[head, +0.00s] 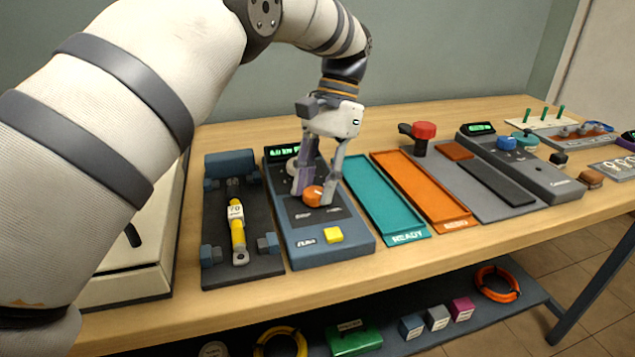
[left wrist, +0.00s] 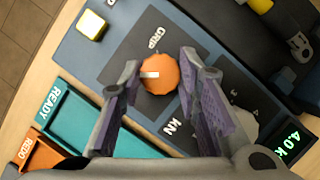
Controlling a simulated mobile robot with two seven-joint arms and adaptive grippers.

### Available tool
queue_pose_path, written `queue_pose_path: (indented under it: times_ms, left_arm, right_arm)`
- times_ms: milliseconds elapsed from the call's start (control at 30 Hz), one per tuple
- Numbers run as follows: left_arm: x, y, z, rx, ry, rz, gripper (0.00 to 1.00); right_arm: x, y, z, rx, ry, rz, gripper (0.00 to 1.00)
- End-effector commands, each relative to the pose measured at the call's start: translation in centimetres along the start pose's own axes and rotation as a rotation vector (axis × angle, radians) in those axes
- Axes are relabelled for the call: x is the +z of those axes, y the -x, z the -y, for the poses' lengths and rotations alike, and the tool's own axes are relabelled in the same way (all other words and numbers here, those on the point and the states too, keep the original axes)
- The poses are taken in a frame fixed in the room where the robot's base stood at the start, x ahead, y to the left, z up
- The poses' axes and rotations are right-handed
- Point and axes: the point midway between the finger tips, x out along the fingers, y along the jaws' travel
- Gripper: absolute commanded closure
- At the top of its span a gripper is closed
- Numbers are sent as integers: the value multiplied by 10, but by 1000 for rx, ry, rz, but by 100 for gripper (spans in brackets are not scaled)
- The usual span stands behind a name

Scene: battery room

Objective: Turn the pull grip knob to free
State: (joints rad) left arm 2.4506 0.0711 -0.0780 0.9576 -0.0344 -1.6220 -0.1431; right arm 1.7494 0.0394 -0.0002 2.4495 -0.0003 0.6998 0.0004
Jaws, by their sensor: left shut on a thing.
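The orange pull grip knob (head: 312,194) sits on the dark panel of the blue-grey tester (head: 330,250). In the left wrist view the knob (left wrist: 158,73) shows a white pointer mark directed to the left of the picture, with the lettering "GRIP" and "KN" beside it. My left gripper (head: 315,197) reaches down from above, with its two purple-grey fingers on either side of the knob. It is shut on the knob; the exact finger contact is hard to see in the left wrist view (left wrist: 158,75). My right gripper is not in view.
A green display (left wrist: 297,138) and a yellow button (head: 333,235) are on the tester. A dark fixture with a yellow cylinder (head: 237,232) stands left. Teal (head: 408,238) and orange (head: 455,225) trays lie right.

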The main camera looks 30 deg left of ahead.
Motion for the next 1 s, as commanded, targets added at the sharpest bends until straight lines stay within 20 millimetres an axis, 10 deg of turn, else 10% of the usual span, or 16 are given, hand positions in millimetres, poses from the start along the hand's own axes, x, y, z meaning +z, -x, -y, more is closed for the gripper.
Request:
queue_pose_path:
  times_ms: [867, 900, 1000]
  left_arm:
    - [0, -2, 0, 53, 125, 4, 97]
    - [0, -2, 0, 53, 125, 4, 63]
    - [0, -2, 0, 52, 125, 3, 50]
  right_arm:
    - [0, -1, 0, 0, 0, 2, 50]
    - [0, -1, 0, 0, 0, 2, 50]
    - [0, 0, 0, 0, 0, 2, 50]
